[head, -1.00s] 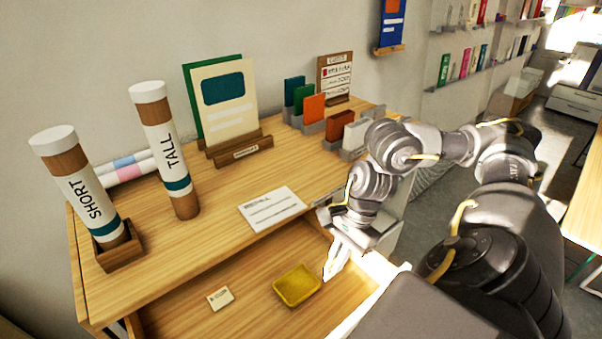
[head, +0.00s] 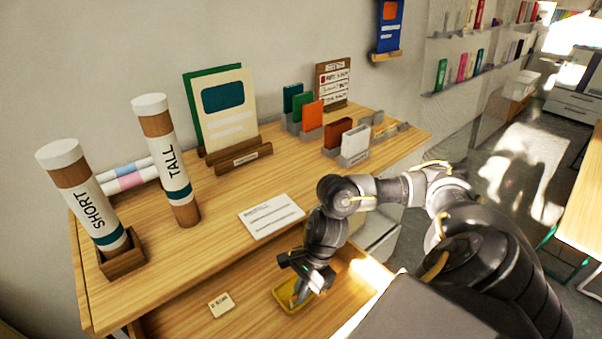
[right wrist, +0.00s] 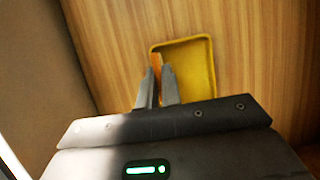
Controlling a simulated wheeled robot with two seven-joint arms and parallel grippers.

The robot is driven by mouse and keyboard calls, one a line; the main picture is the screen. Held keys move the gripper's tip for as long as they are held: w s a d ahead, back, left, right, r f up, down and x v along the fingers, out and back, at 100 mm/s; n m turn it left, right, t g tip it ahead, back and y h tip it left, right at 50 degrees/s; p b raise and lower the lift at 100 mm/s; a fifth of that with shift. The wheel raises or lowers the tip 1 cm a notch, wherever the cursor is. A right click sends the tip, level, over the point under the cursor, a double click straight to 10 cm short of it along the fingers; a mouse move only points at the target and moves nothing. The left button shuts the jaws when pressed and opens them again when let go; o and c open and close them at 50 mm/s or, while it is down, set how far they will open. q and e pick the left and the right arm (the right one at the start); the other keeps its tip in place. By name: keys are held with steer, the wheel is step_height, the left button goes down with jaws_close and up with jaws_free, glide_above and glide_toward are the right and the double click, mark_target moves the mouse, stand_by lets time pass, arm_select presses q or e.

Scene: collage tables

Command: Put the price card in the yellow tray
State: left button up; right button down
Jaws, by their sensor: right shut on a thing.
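The yellow tray (head: 279,299) lies in the open drawer below the desk top; it also shows in the right wrist view (right wrist: 190,65). My right gripper (head: 299,295) points down at the tray, with its fingertips over it. In the right wrist view the right gripper (right wrist: 156,80) is shut on a thin orange thing (right wrist: 155,62) at the tray's left side. Only its narrow edge shows, so I cannot tell whether it is a card. A small cream card (head: 221,304) with print lies flat in the drawer, left of the tray. My left gripper is not in view.
A larger white printed card (head: 271,216) lies on the desk top. Tubes marked SHORT (head: 82,195) and TALL (head: 165,160) stand at the left. A stand with a cream board (head: 229,105) and a row of coloured cards (head: 312,117) stand behind. The drawer floor around the tray is mostly clear.

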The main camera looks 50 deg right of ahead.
steer(key=shift+f, duration=0.15)
steer(key=shift+f+b, duration=0.1)
steer(key=shift+b, duration=0.2)
steer(key=c, duration=1.6)
jaws_free()
steer(key=shift+r, duration=0.25)
steer(key=shift+d+r, duration=0.1)
steer(key=shift+r, duration=0.15)
steer(key=v, duration=1.1)
steer(key=shift+d+r, duration=0.1)
steer(key=shift+r, duration=0.1)
